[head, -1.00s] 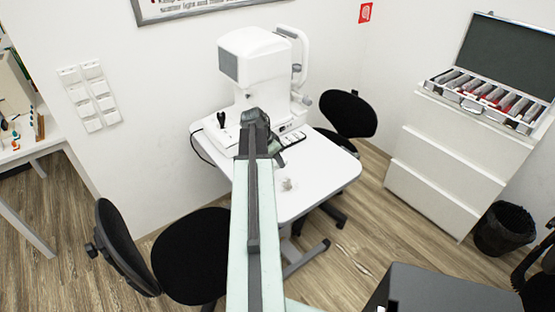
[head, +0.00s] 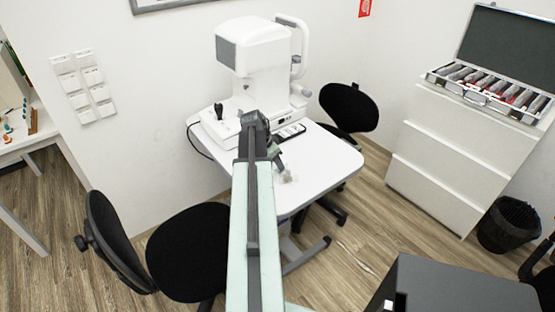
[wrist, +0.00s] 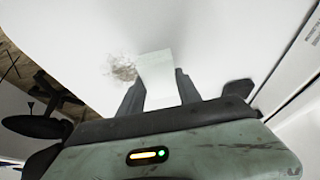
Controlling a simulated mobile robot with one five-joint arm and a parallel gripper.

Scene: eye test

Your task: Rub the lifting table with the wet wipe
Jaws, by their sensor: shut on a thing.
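The white lifting table (head: 325,158) stands against the back wall with an eye instrument on it. My gripper (head: 277,158) is over the table top, partly hidden behind my arm. In the wrist view my gripper (wrist: 157,88) is shut on the wet wipe (wrist: 156,70), a pale flat piece jutting past the fingertips. The white table top (wrist: 205,35) fills the view beyond. I cannot tell whether the wipe touches the surface.
The white eye instrument (head: 255,45) and a dark keypad (head: 291,131) occupy the table's back part. Black chairs stand at the left (head: 190,250) and behind right (head: 350,105). A white drawer unit (head: 440,150) bears an open lens case (head: 490,85). A bin (head: 508,225) stands beside it.

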